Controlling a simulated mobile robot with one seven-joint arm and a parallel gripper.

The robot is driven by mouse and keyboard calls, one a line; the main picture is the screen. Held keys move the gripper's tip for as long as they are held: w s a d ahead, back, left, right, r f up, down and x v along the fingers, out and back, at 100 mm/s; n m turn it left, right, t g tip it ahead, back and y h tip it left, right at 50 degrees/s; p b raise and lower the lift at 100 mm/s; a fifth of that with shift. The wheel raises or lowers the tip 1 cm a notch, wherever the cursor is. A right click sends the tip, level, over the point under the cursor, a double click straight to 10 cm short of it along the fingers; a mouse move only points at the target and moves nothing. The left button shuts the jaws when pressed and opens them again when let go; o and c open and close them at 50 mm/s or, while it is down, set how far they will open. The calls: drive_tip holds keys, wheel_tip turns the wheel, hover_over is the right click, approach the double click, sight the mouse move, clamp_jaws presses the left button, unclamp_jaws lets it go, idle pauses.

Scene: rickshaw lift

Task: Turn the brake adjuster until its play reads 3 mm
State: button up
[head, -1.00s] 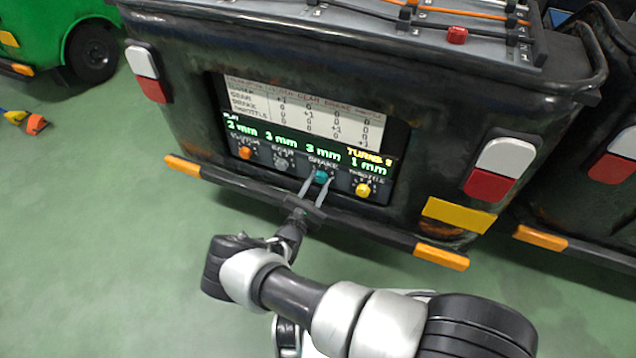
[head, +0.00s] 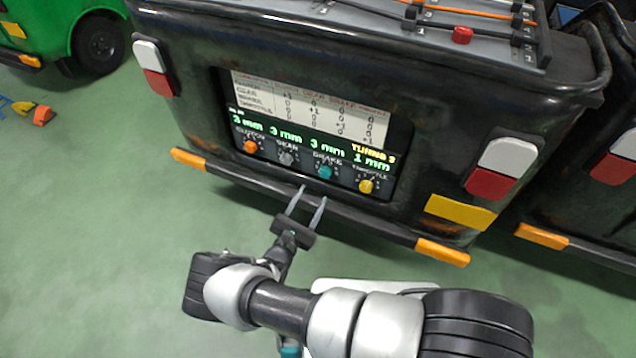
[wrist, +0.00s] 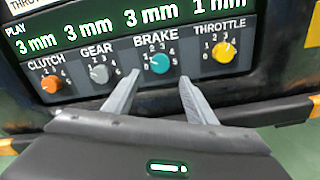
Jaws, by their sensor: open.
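The brake adjuster is a teal knob (head: 324,172) labelled BRAKE on the panel at the rickshaw's rear. It also shows in the wrist view (wrist: 160,63), and the play display (wrist: 140,22) above it reads 3 mm. The clutch and gear readings are also 3 mm, and throttle reads 1 mm. My gripper (head: 306,196) is open and empty, its fingers apart in front of and below the panel. In the wrist view its fingertips (wrist: 160,76) lie either side of the line to the teal knob, clear of it.
An orange clutch knob (head: 250,147), a grey gear knob (head: 287,158) and a yellow throttle knob (head: 366,186) flank the teal one. A printed chart (head: 310,108) sits above the readings. A dark bumper (head: 345,217) runs below the panel.

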drive_tip(key=v, duration=0.8)
drive_tip(key=shift+p, duration=0.35)
drive_tip(key=shift+s+a, duration=0.1)
drive_tip(key=shift+s, duration=0.05)
drive_tip(key=d+r+m+g, duration=0.5)
drive_tip(key=r+m, duration=0.2)
drive_tip(key=r, duration=0.4)
drive_tip(key=d+r+m+g+h, duration=0.1)
drive_tip(key=d+r+m+g, duration=0.45)
drive_tip(key=r, duration=0.65)
drive_tip(key=d+r+m+g, duration=0.5)
drive_tip(key=r+m+g, duration=0.15)
drive_tip(key=r, duration=0.45)
drive_tip(key=s+d+r+m+t+y, duration=0.3)
drive_tip(key=s+d+r+m+y, duration=0.15)
drive_tip(key=s+r, duration=0.4)
drive_tip(key=s+d+r+m+t+y, duration=0.25)
drive_tip(key=s+r+m, duration=0.35)
drive_tip(key=r, duration=0.4)
wheel_tip(320, 180, up, 23)
drive_tip(key=n+p, duration=0.1)
drive_tip(key=p, duration=2.1)
drive_tip(key=shift+s+d+f+p, duration=0.15)
drive_tip(key=shift+s+p, duration=0.25)
drive_tip(key=shift+s, duration=0.1)
